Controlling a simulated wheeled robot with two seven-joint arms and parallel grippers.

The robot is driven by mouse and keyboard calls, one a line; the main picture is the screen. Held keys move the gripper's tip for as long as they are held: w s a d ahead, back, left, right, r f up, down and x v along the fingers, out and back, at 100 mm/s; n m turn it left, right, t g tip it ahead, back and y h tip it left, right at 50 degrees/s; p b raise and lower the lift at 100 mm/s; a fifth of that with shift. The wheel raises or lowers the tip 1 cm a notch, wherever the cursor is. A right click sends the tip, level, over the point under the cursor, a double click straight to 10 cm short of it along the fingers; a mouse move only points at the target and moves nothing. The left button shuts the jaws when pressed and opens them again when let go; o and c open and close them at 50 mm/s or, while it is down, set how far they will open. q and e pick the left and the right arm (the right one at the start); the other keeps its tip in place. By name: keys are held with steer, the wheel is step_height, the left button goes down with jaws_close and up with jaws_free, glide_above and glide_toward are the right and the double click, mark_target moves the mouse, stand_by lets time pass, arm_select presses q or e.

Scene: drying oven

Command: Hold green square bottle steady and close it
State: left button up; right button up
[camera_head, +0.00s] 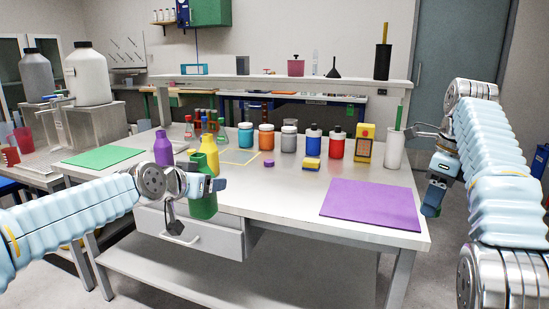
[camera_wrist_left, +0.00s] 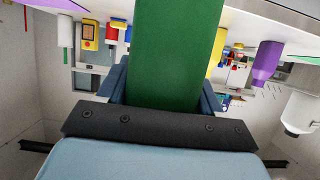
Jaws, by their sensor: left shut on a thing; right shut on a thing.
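The green square bottle (camera_head: 205,207) is in my left gripper (camera_head: 199,189), in front of the table's near edge and above the drawer. My right gripper (camera_head: 433,203) is off the table's right end, well apart from the bottle, pointing down. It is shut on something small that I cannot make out.
A yellow bottle (camera_head: 209,152) and a purple bottle (camera_head: 163,150) stand close behind my left gripper. A small purple cap (camera_head: 269,163) lies mid-table. Several coloured jars stand farther back. A purple mat (camera_head: 371,203) at front right and a green mat (camera_head: 103,156) at left are bare.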

steer(key=shift+f, duration=0.1)
steer(key=shift+w, duration=0.1)
arm_select(q)
steer(key=s+a+f+n+y, duration=0.1)
steer(key=a+f+n+y, duration=0.1)
steer(key=f, duration=1)
steer(key=s+a+f+n+y, duration=0.2)
steer(key=f, duration=1.1)
steer(key=shift+t+y, duration=0.3)
steer(key=shift+t, duration=0.1)
arm_select(e)
steer(key=s+a+f+n, duration=0.2)
steer(key=a+f+n, duration=0.2)
steer(key=f+n, duration=0.5)
steer(key=s+a+f+n+g, duration=0.1)
steer(key=s+a+f+n, duration=0.2)
steer(key=f+n, duration=0.5)
steer(key=s+a+f+n+g+h, duration=0.1)
steer(key=a+f+n, duration=0.4)
steer(key=f, duration=1.9)
steer(key=s+n, duration=0.1)
steer(key=n, duration=0.3)
steer(key=shift+s+a+f+n, duration=0.15)
steer(key=shift+s+f+n, duration=0.15)
steer(key=shift+s, duration=0.1)
arm_select(q)
steer(key=shift+s+f, duration=0.1)
arm_select(e)
steer(key=shift+r, duration=0.1)
